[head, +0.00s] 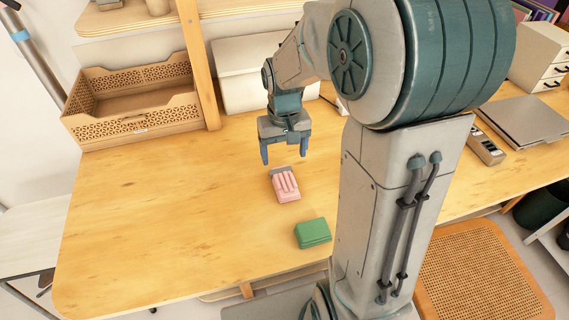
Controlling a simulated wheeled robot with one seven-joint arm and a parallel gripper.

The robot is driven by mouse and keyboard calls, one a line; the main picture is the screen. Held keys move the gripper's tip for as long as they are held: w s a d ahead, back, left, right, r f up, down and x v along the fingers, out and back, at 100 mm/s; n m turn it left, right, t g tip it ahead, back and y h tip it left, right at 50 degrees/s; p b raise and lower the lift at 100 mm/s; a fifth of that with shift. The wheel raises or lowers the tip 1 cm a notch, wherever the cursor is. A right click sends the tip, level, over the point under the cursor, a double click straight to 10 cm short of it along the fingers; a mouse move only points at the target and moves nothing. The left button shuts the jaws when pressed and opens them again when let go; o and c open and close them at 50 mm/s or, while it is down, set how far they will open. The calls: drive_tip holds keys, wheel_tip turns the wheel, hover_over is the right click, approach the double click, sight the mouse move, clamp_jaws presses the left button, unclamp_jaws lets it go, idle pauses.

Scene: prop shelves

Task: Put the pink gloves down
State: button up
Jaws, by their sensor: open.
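The pink gloves (286,187), a small folded pink bundle with a grey end, lie on the wooden table (150,215). My gripper (284,156) points down just above and behind the bundle's grey end. Its two blue fingers are apart, with nothing seen between them. The fingertips look clear of the bundle, though the exact gap is hard to judge from this angle.
A green box-like item (313,233) lies nearer the table's front edge. An open wooden crate (135,97) and a white box (240,75) stand at the back. A grey laptop-like slab (525,122) lies at right. The table's left part is clear.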

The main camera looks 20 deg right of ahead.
drive_tip(key=s+r+t, duration=0.1)
drive_tip(key=s+r, duration=0.2)
drive_tip(key=s, duration=0.4)
drive_tip(key=s+r+t, duration=0.1)
drive_tip(key=s+r, duration=0.2)
drive_tip(key=s, duration=0.4)
drive_tip(key=shift+r+t, duration=0.3)
drive_tip(key=shift+r, duration=0.05)
drive_tip(key=shift+s, duration=0.1)
drive_tip(key=p+v, duration=0.3)
drive_tip(key=shift+w+r, duration=0.1)
drive_tip(key=shift+w, duration=0.25)
drive_tip(key=shift+o, duration=0.4)
drive_tip(key=shift+o, duration=0.2)
